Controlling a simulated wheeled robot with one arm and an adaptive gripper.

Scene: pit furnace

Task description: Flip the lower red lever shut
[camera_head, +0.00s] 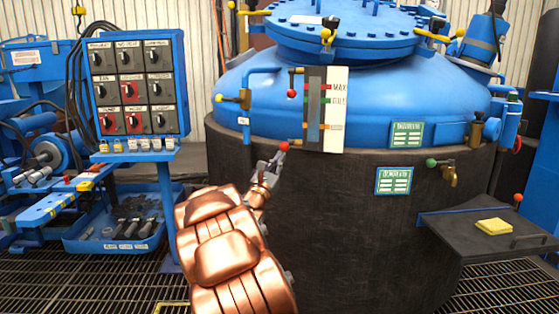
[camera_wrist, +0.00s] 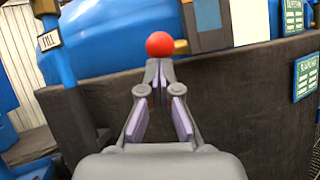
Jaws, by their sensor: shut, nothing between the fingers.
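The lower red lever's round knob (camera_head: 284,146) shows at the lower left of the level gauge (camera_head: 336,110) on the blue tank. In the wrist view the red knob (camera_wrist: 160,44) sits just beyond my fingertips, in line with them. My gripper (camera_head: 276,160) is shut and empty, and its tips (camera_wrist: 160,68) meet right below the knob in the wrist view. I cannot tell whether they touch it.
The blue tank (camera_head: 240,95) sits in a dark cylindrical jacket (camera_head: 350,220). A yellow-knobbed valve (camera_head: 221,98) stands out left of the gauge. A switch panel (camera_head: 133,90) and a blue tray (camera_head: 90,240) are at left. A dark shelf (camera_head: 460,228) with a yellow sponge (camera_head: 494,226) is at right.

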